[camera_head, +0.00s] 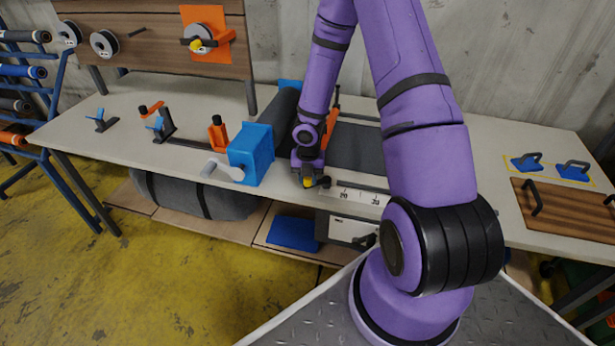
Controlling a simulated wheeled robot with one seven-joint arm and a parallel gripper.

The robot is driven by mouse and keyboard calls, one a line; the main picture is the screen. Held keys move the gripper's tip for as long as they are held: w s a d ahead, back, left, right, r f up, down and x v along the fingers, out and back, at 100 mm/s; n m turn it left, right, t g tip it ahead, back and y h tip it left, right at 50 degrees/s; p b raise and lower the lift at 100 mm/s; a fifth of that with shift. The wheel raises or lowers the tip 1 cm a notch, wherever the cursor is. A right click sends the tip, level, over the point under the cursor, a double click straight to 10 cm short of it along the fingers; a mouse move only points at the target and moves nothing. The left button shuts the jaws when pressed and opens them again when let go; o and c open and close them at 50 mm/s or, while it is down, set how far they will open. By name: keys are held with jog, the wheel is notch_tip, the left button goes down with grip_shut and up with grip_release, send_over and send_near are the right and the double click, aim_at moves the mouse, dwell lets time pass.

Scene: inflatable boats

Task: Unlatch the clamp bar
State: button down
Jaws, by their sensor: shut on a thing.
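The clamp bar (362,189) appears as a thin dark bar across the front of the table, just behind a white ruler strip marked 20 and 30. My gripper (308,184) is at the left end of this bar, low over the table's front edge, beside the blue crank box. It is shut on a small part there, which looks like the bar's end handle. Yellow shows at the fingertips, and a dark knob (324,182) sits just right of them. The grip itself is small and partly hidden by my gripper. I cannot tell whether the bar is raised.
A blue box (251,153) with a grey crank (222,171) stands close left of my gripper. Dark fabric (355,147) lies behind the bar, partly hidden by my arm. An orange upright part (330,127) stands behind my gripper. Blue handled pads (572,170) lie at right.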

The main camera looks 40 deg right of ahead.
dwell(0.3)
jog(key=c, duration=0.8)
grip_release()
jog(key=shift+c, duration=0.2)
notch_tip(320, 180, up, 11)
jog(key=shift+f, duration=0.1)
